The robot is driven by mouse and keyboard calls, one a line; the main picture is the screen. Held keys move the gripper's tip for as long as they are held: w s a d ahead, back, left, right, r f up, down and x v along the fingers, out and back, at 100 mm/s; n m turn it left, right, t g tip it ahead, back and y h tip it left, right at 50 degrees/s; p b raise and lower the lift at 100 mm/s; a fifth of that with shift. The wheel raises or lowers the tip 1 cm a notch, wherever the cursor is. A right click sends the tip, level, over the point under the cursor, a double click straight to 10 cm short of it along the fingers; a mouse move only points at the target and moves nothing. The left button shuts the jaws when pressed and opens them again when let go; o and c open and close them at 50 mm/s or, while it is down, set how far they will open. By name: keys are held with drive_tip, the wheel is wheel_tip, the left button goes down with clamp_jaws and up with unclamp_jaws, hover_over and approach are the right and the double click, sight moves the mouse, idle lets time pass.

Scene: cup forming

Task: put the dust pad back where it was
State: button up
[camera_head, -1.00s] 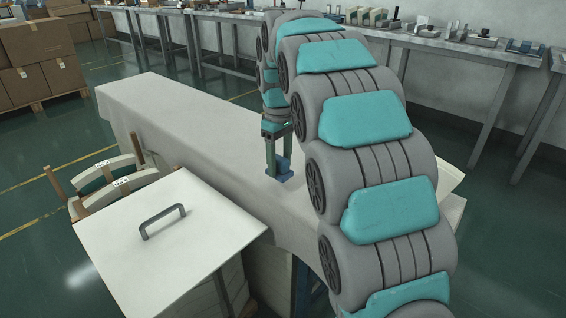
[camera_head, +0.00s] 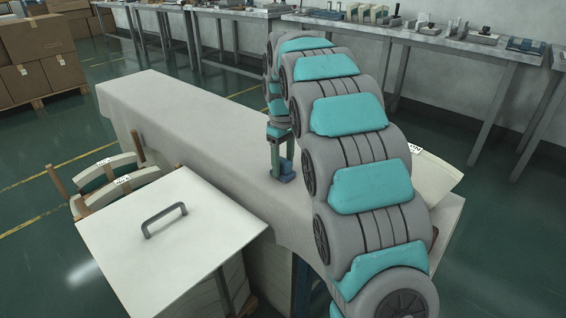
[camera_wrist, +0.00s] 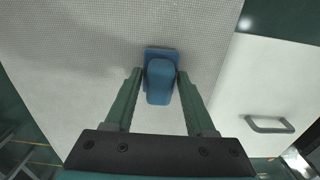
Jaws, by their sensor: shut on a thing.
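The dust pad is a small blue block with a raised blue grip (camera_wrist: 160,82), in the middle of the wrist view. In the head view the blue dust pad (camera_head: 285,172) shows small at the tip of my arm. My gripper (camera_wrist: 160,76) is shut on the grip, with one green finger on each side. In the head view my gripper (camera_head: 281,160) points down over the pale cloth-covered bench (camera_head: 200,125). The pad is at or just above the cloth; I cannot tell whether it touches.
A white panel with a dark handle (camera_head: 164,221) lies at the front left, beside the bench. Curved pale pieces with labels (camera_head: 122,180) stand left of the bench. Cartons (camera_head: 42,75) stand at the far left. The left length of the bench is clear.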

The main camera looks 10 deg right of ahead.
sight(283, 160)
drive_tip(key=shift+f, duration=0.1)
drive_tip(key=o, duration=1.3)
wheel_tip(283, 160, up, 9)
drive_tip(key=shift+w+r+b, duration=0.1)
drive_tip(key=shift+r+b, duration=0.05)
drive_tip(key=shift+b, duration=0.2)
drive_tip(key=s+m+p, duration=0.1)
drive_tip(key=s+m, duration=0.3)
drive_tip(key=s, duration=1.5)
drive_tip(key=s+f+m, duration=0.1)
drive_tip(key=s+f, duration=0.3)
drive_tip(key=s, duration=0.4)
drive_tip(key=s+f+m+g, duration=0.1)
drive_tip(key=s+f, duration=0.3)
drive_tip(key=s, duration=0.4)
drive_tip(key=s+f+m, duration=0.1)
drive_tip(key=s+f, duration=0.3)
drive_tip(key=s, duration=0.4)
drive_tip(key=shift+s+g, duration=0.35)
drive_tip(key=shift+g, duration=0.05)
